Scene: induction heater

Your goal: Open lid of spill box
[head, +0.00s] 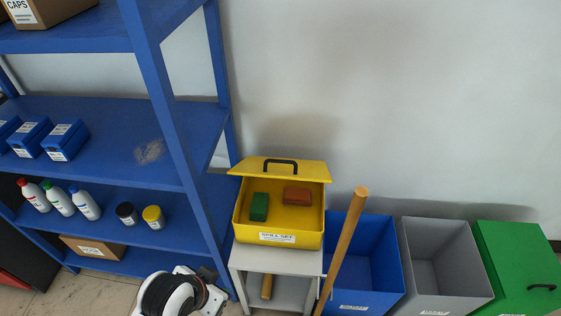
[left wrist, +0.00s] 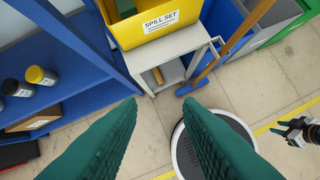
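The yellow spill box (head: 278,238), labelled "SPILL SET", stands on a small grey stand. Its lid (head: 310,171) with a black handle (head: 281,163) is raised and tilted back at the rear, so the box is open. Inside lie a green block (head: 259,207) and a reddish-brown block (head: 297,195). The box front (left wrist: 155,22) also shows in the left wrist view; the lid is out of that view. My left gripper (left wrist: 160,102) has its green fingers apart with nothing between them, away from the box.
A blue shelf rack (head: 110,165) with bottles, jars and cases stands left of the box. A wooden-handled tool (head: 343,247) leans just right of it. Blue (head: 378,265), grey (head: 447,270) and green bins (head: 515,255) line the wall. Open floor (left wrist: 150,125) lies in front.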

